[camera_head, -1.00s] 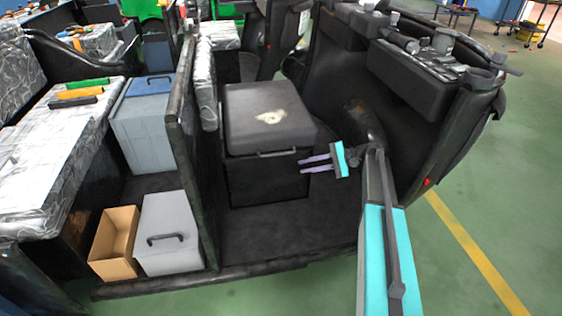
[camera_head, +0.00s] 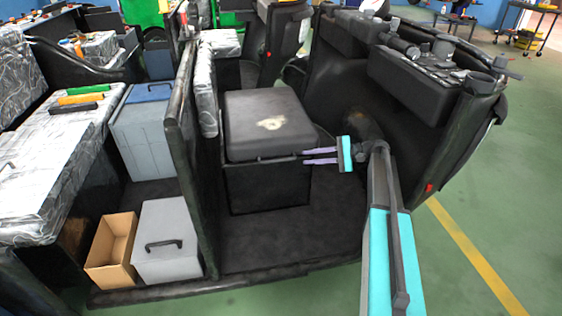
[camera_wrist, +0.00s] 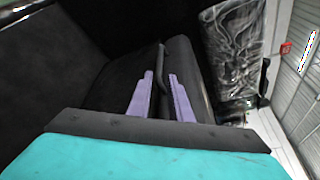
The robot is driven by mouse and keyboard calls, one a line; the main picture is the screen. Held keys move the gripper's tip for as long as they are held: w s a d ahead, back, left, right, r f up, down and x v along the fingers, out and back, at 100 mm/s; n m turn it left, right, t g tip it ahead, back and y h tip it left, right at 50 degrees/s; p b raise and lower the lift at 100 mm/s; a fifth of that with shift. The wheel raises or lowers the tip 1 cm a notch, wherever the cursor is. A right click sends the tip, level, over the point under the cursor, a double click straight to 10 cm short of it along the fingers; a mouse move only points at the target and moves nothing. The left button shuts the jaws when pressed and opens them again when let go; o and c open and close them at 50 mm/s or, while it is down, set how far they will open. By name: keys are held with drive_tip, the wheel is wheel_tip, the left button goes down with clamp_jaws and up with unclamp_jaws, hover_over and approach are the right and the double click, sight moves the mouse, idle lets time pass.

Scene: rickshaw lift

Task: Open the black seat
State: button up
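The black seat (camera_head: 268,122) is a dark box lid with a worn pale patch on top, lying closed on its black base (camera_head: 268,188). A thin handle runs along its front edge; it shows in the wrist view (camera_wrist: 162,68). My gripper (camera_head: 304,157) is at the right end of the seat's front edge, level with the handle. Its two purple fingers are apart. In the wrist view my gripper (camera_wrist: 161,76) has the handle lined up in the gap between its fingertips. I cannot tell whether either finger touches it.
A black partition (camera_head: 192,165) stands left of the seat. Beyond it are a grey box (camera_head: 168,245) and an open cardboard box (camera_head: 110,250). The dark front panel and dashboard (camera_head: 415,80) rise on the right. The vehicle floor (camera_head: 290,240) before the seat is clear.

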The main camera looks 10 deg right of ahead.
sight(286, 160)
drive_tip(key=b+x, duration=0.1)
drive_tip(key=x, duration=1.1)
drive_tip(key=shift+d, duration=0.1)
